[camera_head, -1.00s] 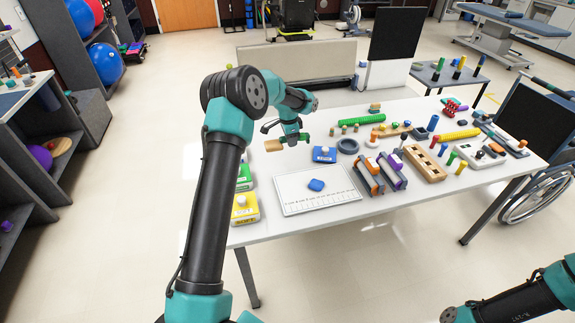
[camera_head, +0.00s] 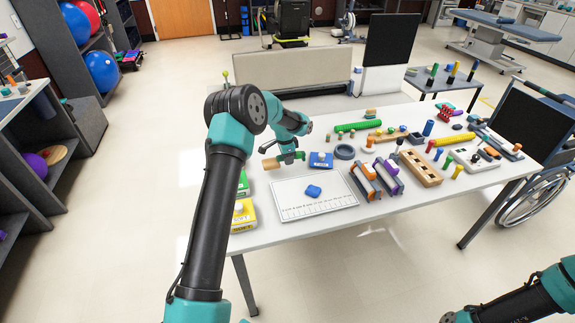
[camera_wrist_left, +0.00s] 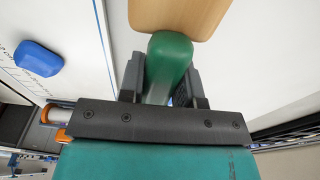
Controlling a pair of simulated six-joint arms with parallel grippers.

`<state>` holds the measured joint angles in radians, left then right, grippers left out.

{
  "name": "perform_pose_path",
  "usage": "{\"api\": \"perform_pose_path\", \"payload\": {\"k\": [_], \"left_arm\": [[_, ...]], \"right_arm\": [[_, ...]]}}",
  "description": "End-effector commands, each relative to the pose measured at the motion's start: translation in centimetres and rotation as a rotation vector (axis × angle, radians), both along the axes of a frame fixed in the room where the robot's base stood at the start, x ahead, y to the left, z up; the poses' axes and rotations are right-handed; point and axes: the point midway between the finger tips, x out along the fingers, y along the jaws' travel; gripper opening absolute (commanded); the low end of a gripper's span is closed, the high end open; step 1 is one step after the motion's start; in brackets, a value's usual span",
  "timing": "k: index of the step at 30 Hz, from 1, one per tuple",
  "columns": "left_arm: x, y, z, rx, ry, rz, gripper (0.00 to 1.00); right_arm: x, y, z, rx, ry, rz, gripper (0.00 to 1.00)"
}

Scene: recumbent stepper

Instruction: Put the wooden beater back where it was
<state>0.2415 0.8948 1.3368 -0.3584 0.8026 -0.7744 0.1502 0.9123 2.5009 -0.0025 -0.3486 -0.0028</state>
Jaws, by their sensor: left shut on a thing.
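The wooden beater has a pale wooden head (camera_head: 271,163) and a green handle (camera_head: 289,156). My left gripper (camera_head: 291,161) is shut on the green handle, at the far left part of the white table. In the left wrist view the green handle (camera_wrist_left: 168,62) sits between the two dark fingers, with the wooden head (camera_wrist_left: 178,14) beyond it, partly cut off by the top edge. I cannot tell whether the beater touches the table. Of my right arm only links show at the lower right; its gripper is out of the frame.
A white ruled board (camera_head: 290,208) with a blue piece (camera_head: 313,191) lies nearer than the beater. Yellow (camera_head: 243,217) and green blocks stand at the left edge. Several other items crowd the table's right.

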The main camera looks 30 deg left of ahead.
Motion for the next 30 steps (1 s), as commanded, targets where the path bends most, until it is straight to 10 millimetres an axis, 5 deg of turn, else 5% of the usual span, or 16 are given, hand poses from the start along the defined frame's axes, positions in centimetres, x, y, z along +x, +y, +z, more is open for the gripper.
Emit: {"api": "perform_pose_path", "payload": {"k": [12,25,26,30], "left_arm": [[0.0,0.0,-3.6,0.001,0.001,0.0,0.0],[0.0,0.0,-4.1,0.0,0.0,0.0,0.0],[0.0,0.0,-4.0,0.0,0.0,0.0,0.34],[0.0,0.0,-4.0,0.0,0.0,0.0,0.48]], "right_arm": [[0.0,0.0,0.0,0.0,0.0,0.0,0.43],[0.0,0.0,0.0,0.0,0.0,0.0,0.43],[0.0,0.0,0.0,0.0,0.0,0.0,0.43],[0.0,0.0,0.0,0.0,0.0,0.0,0.43]]}}
